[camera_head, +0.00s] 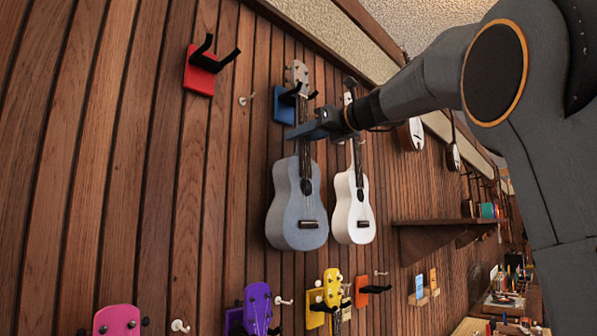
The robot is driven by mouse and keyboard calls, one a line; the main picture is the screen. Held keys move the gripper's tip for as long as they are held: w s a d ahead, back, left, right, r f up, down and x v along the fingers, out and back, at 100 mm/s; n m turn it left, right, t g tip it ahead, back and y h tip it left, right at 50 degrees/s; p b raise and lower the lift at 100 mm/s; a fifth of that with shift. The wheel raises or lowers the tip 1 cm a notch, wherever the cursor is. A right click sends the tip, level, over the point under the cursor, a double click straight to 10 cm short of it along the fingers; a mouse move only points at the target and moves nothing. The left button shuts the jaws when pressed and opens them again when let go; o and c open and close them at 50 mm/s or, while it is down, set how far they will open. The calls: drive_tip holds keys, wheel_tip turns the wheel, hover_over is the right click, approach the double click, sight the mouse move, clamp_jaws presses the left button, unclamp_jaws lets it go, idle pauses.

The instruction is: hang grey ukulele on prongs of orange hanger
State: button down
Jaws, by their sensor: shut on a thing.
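The grey ukulele (298,212) is upright against the wood wall, body down. Its head is above the black prongs of a blue hanger (284,106), and its neck is at those prongs. I cannot tell whether it rests on them. My gripper (304,131) is shut on the grey ukulele's neck, just below the blue hanger, and hides part of the neck. The orange hanger (362,292) is low on the wall, right of the yellow ukulele head, with its dark prongs pointing right and nothing on them.
A white ukulele (353,212) hangs close to the right of the grey one. A red hanger (200,73) at upper left is empty. Pink (117,321), purple (258,306) and yellow (332,287) ukulele heads line the bottom. A wooden shelf (445,222) juts out at right.

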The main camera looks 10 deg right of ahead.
drive_tip(key=shift+r, duration=0.2)
drive_tip(key=shift+r+p, duration=1.25)
drive_tip(key=shift+p, duration=0.35)
drive_tip(key=shift+s+d, duration=0.1)
drive_tip(key=shift+b+v, duration=0.4)
drive_tip(key=shift+v, duration=2)
drive_tip(key=shift+f, duration=0.15)
drive_tip(key=shift+v, duration=2.95)
drive_tip(key=shift+f, duration=0.2)
